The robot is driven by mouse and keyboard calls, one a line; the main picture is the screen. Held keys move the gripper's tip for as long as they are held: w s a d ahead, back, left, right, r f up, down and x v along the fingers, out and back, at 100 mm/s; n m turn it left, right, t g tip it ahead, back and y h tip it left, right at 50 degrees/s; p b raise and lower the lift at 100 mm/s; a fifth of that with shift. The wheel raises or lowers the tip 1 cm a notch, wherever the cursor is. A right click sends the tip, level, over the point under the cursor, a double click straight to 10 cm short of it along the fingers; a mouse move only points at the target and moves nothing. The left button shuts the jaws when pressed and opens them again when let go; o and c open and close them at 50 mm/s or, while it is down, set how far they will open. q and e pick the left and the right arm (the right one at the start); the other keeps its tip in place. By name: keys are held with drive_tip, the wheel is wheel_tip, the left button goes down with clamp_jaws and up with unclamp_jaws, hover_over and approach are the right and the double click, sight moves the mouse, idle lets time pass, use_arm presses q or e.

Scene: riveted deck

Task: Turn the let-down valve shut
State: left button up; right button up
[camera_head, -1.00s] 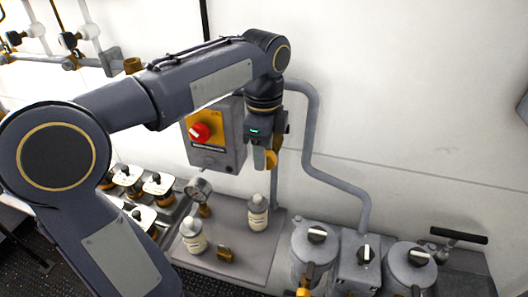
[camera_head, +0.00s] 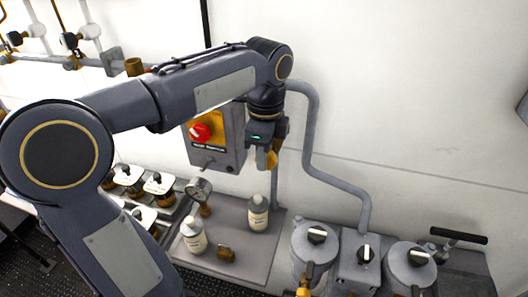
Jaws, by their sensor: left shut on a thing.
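My left gripper (camera_head: 266,160) points down in front of the wall, just right of the yellow-faced switch box. It is shut on a small yellow-orange piece (camera_head: 272,159), which looks like a valve handle. The fingers cover most of it, so its exact angle is hard to tell. A grey vertical pipe (camera_head: 275,188) runs down just below this piece to the bench plate. I cannot make out a label naming the let-down valve. My right gripper is not in view.
The switch box (camera_head: 217,158) with a red knob (camera_head: 200,132) is close left of the gripper. Lidded grey canisters (camera_head: 312,250) stand right. The wall at upper right is clear.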

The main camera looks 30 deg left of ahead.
use_arm(q)
drive_tip(key=shift+d+r+g+y+p, duration=0.1)
drive_tip(key=shift+d+g+y+p, duration=0.05)
drive_tip(key=shift+y+p, duration=0.4)
drive_tip(key=shift+d+r+g+y+p, duration=0.1)
drive_tip(key=shift+g+y+p, duration=0.05)
drive_tip(key=shift+y+p, duration=0.4)
drive_tip(key=shift+w+d+f+g+y+p, duration=0.15)
drive_tip(key=shift+y+p, duration=0.15)
drive_tip(key=shift+y, duration=0.3)
drive_tip(key=shift+s+d+g+y+p, duration=0.15)
drive_tip(key=shift+y+p, duration=0.15)
drive_tip(key=shift+y, duration=0.3)
drive_tip(key=y, duration=0.2)
drive_tip(key=shift+w+d+f+g+y, duration=0.1)
drive_tip(key=shift+w+f+g+y, duration=0.05)
drive_tip(key=shift+g+y, duration=0.2)
drive_tip(key=y, duration=0.3)
drive_tip(key=g+y, duration=0.1)
drive_tip(key=shift+d+f+y, duration=0.2)
drive_tip(key=shift+d+y, duration=0.05)
drive_tip(key=shift+d, duration=0.05)
drive_tip(key=y, duration=0.3)
drive_tip(key=g+y, duration=0.1)
drive_tip(key=y, duration=0.1)
drive_tip(key=shift+w+d+f, duration=0.1)
drive_tip(key=shift+d+f, duration=0.05)
drive_tip(key=shift+f, duration=0.2)
drive_tip(key=shift+y, duration=0.4)
drive_tip(key=o, duration=1)
